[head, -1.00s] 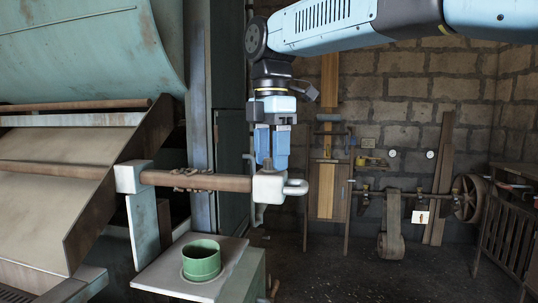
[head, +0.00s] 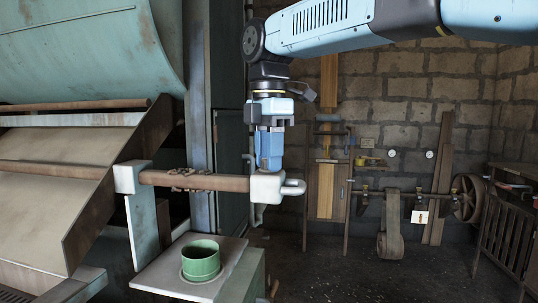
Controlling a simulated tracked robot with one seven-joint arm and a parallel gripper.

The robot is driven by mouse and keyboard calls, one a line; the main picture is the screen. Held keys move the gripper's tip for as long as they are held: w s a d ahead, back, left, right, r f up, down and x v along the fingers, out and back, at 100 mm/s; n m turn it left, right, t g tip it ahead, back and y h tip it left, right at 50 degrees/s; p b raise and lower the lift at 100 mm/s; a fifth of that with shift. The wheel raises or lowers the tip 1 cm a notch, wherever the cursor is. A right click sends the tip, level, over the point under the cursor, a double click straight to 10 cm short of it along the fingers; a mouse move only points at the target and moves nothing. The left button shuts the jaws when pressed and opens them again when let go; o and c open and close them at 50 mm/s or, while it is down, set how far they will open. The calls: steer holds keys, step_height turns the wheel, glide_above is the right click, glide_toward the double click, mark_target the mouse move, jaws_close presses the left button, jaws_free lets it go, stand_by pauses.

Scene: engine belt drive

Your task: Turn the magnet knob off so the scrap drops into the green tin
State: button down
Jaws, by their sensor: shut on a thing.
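A brown magnet bar (head: 225,183) runs level from the machine to a pale end block (head: 265,187) with a loop handle on its right. Dark scrap (head: 187,172) clings to the bar left of its middle. The green tin (head: 201,266) stands open and upright below the scrap. My gripper (head: 269,167) points straight down at the top of the end block. It is shut on the magnet knob, which the fingers hide almost wholly.
The tin stands on a pale plate (head: 165,276) on a green-grey stand. A large teal machine (head: 80,50) fills the left side. A belt shaft with pulleys (head: 470,200) stands by the back wall. The floor right of the bar is clear.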

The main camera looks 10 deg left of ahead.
steer(key=shift+d, duration=0.15)
steer(key=shift+m, duration=0.3)
steer(key=m, duration=1.3)
steer(key=shift+m, duration=2.2)
steer(key=c, duration=0.8)
jaws_free()
steer(key=shift+r, duration=0.1)
